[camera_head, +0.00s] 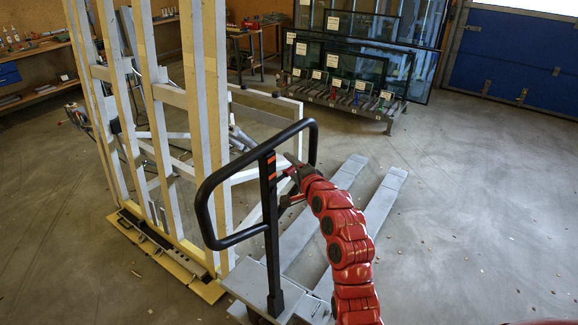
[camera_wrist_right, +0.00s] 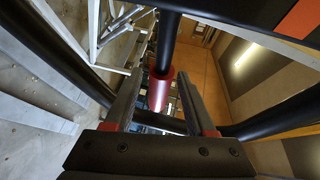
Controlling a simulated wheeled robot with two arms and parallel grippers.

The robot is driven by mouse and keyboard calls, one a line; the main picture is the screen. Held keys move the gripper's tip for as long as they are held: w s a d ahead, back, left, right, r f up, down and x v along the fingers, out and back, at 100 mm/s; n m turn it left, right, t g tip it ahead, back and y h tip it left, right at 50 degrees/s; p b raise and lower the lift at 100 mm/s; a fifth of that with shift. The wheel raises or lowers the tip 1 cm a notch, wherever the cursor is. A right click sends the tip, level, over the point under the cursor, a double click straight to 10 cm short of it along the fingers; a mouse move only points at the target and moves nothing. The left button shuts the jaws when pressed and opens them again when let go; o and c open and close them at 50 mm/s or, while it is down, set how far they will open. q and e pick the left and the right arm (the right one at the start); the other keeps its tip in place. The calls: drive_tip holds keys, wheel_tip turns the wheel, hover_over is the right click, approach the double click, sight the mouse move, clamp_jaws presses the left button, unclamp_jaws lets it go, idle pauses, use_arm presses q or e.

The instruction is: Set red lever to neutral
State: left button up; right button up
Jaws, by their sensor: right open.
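The red lever (camera_wrist_right: 160,92) shows in the right wrist view as a short red cylinder on the end of a black rod. It lies between the two fingers of my right gripper (camera_wrist_right: 160,80), with a small gap visible on each side. The gripper is open. In the head view my right gripper (camera_head: 289,168) is beside the black handle (camera_head: 207,225) of a pallet jack, just right of its upright post. My left gripper is not in view.
The pallet jack's grey forks (camera_head: 385,200) extend to the back right on the floor. A tall wood and metal frame (camera_head: 213,120) stands close on the left. A rack of glass panes (camera_head: 340,95) stands at the back. The floor (camera_head: 480,200) to the right is clear.

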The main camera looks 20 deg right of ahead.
drive_tip(key=v, duration=1.5)
drive_tip(key=shift+s+b, duration=0.3)
drive_tip(key=shift+f, duration=0.1)
